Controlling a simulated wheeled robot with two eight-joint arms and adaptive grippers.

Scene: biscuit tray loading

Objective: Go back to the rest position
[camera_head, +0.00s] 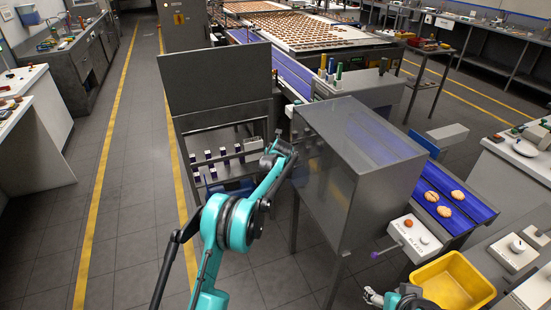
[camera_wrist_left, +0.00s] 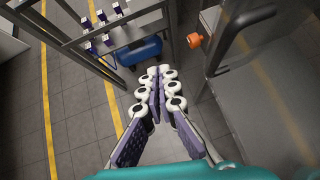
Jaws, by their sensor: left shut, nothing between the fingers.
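My left gripper (camera_wrist_left: 160,72) is in the middle of the left wrist view. Its padded fingers are together at the tips, with nothing between them, above the grey floor beside a metal frame. In the head view my teal left arm rises from the bottom and reaches toward the open machine frame, left of the grey box-shaped cover; its fingers cannot be made out there. My right gripper (camera_head: 374,296) shows only in part at the bottom edge of the head view, left of the yellow bin. Its fingers are too small and cut off to judge.
The grey box-shaped cover (camera_head: 345,170) stands close right of my left arm. The metal frame (camera_wrist_left: 110,45) and a blue cylinder (camera_wrist_left: 139,52) are near the left fingers. Three biscuits lie on the blue belt (camera_head: 475,209). A yellow bin (camera_head: 455,283) is front right. The floor at left is clear.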

